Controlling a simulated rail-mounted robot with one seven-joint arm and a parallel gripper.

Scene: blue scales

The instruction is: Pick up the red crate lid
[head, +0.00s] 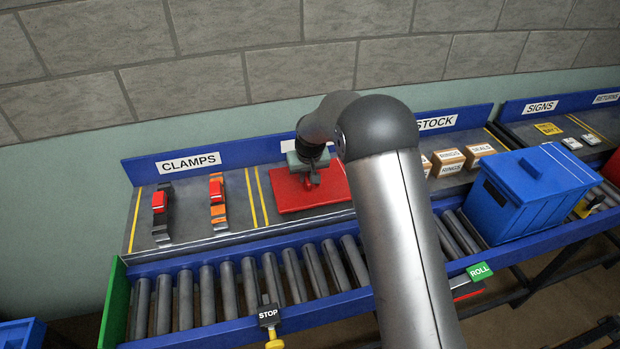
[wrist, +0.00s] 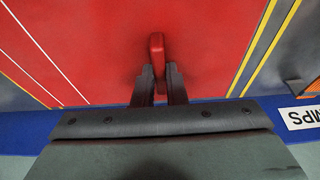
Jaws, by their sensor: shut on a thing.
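The red crate lid (head: 285,194) is a flat red panel on the grey shelf, right of the clamps and partly hidden behind my arm. In the wrist view the lid (wrist: 90,40) fills much of the picture, with a raised red handle (wrist: 157,55) on it. My gripper (head: 312,180) is over the lid, pointing down. In the wrist view my gripper (wrist: 158,80) has its two dark fingers shut on the handle, one on each side. I cannot tell whether the lid is touching the shelf or slightly above it.
Two clamps (head: 217,203) lie on the shelf under the CLAMPS sign (head: 188,163). A roller conveyor (head: 230,290) runs in front, with a closed blue crate (head: 528,195) at its right. Small boxes (head: 449,160) stand right of my arm. A wall rises behind.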

